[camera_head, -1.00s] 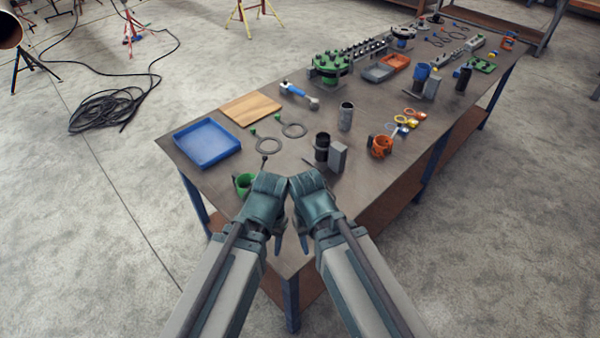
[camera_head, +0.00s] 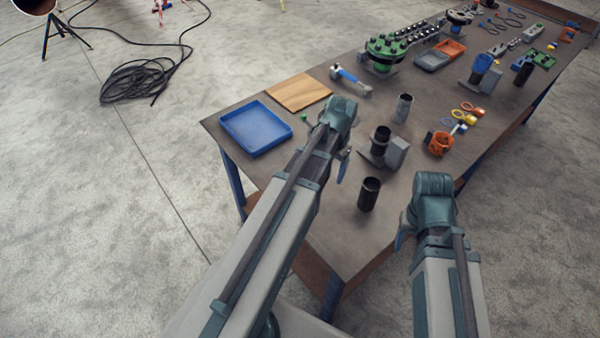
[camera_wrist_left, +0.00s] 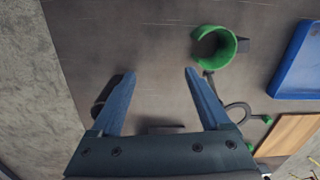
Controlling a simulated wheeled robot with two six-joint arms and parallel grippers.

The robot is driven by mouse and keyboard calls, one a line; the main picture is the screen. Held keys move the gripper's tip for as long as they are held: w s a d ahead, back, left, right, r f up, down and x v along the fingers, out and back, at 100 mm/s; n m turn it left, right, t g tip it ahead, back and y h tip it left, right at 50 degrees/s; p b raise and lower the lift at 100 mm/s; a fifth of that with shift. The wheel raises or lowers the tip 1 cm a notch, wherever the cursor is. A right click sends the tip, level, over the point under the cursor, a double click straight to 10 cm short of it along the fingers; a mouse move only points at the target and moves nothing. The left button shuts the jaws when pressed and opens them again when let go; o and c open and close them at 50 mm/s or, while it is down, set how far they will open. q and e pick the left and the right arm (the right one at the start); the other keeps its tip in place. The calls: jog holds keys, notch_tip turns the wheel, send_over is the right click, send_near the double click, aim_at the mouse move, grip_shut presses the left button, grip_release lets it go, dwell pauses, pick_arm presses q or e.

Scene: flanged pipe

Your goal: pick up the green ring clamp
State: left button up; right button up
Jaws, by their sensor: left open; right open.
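The green ring clamp (camera_wrist_left: 227,50) shows in the left wrist view, on the grey tabletop above and to the right of my left gripper (camera_wrist_left: 160,72). It is a C-shaped band with a gap and a dark block on its right side. My left gripper is open and empty, its blue fingers apart from the clamp. In the head view my left arm hides the clamp, and the left gripper (camera_head: 343,165) hangs over the table. My right gripper (camera_head: 403,235) is at the table's near right edge, apart from the clamp; its fingers are partly hidden behind its wrist.
A blue tray (camera_head: 257,129) and a wooden board (camera_head: 299,93) lie on the left of the table. A black cup (camera_head: 369,195) stands between my arms. A grey block (camera_head: 397,152) and an orange clamp (camera_head: 440,144) stand farther right. The near table corner is clear.

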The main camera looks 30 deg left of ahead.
pick_arm(q)
jog(key=w+a, duration=0.4)
jog(key=a, duration=1.1)
jog(key=shift+n, duration=0.3)
notch_tip(320, 180, down, 13)
jog(key=b, duration=1.3)
jog(key=shift+f, duration=0.2)
jog(key=shift+r, duration=0.1)
grip_shut()
jog(key=shift+w, duration=0.1)
